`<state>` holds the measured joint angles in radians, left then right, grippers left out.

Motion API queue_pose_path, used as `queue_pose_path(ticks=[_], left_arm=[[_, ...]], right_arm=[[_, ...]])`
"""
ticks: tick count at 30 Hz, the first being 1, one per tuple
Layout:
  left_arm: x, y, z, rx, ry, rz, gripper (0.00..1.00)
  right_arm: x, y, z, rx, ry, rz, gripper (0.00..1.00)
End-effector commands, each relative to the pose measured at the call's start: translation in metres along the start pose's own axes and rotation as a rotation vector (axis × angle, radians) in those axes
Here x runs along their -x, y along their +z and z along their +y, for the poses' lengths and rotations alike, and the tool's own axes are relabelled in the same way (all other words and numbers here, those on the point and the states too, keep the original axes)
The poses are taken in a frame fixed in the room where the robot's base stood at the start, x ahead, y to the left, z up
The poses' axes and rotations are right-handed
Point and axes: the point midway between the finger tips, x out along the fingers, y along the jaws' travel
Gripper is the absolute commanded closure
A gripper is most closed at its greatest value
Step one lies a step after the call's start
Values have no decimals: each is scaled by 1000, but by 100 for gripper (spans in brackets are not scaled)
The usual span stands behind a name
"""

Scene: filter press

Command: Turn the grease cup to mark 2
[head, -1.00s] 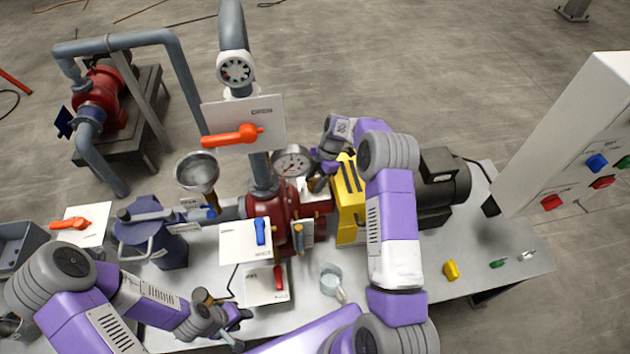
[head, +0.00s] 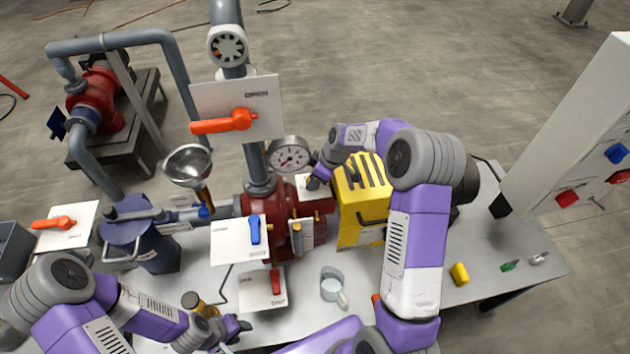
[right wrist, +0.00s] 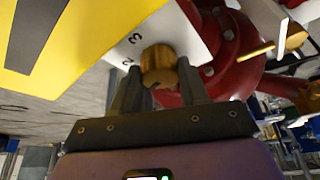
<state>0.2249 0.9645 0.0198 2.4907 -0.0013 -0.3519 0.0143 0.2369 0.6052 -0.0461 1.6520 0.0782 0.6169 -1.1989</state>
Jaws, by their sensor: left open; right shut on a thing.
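The brass grease cup (right wrist: 157,66) shows in the right wrist view in front of a white plate (right wrist: 185,30). The plate bears the marks 2 and 3 beside the cup. My right gripper (right wrist: 158,80) has its fingers on either side of the cup and is shut on it. I cannot tell which mark the cup points to. In the head view the right gripper (head: 314,183) is at a small white plate (head: 318,191) between the red pump (head: 270,207) and the yellow guard (head: 362,190); the cup is hidden there. My left gripper (head: 238,332) is open and empty, low over the bench front.
A pressure gauge (head: 290,155) stands just left of the right gripper. The yellow guard is close on its right. A blue-handled plate (head: 238,243) lies between the arms.

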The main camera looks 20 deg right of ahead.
Motion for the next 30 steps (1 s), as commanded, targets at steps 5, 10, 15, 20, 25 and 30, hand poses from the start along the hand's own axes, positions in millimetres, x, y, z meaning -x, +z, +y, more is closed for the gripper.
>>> queue_pose_path(ticks=[5, 10, 15, 20, 25, 30], left_arm=[[-5, 0, -2, 0, 0, 0, 57], [-5, 0, -2, 0, 0, 0, 57], [-4, 0, -1, 0, 0, 0, 57], [-2, 0, -1, 0, 0, 0, 57], [-2, 0, -1, 0, 0, 0, 57], [-2, 0, -1, 0, 0, 0, 57]], right_arm=[[0, 0, -1, -147, 64, 0, 87], [1, -1, -2, -272, 115, -1, 87], [1, -1, -2, -375, 158, 0, 87], [1, -1, -2, -441, 185, 0, 87], [1, -1, -3, -481, 200, 0, 87], [0, -1, -2, -496, 206, 0, 87]])
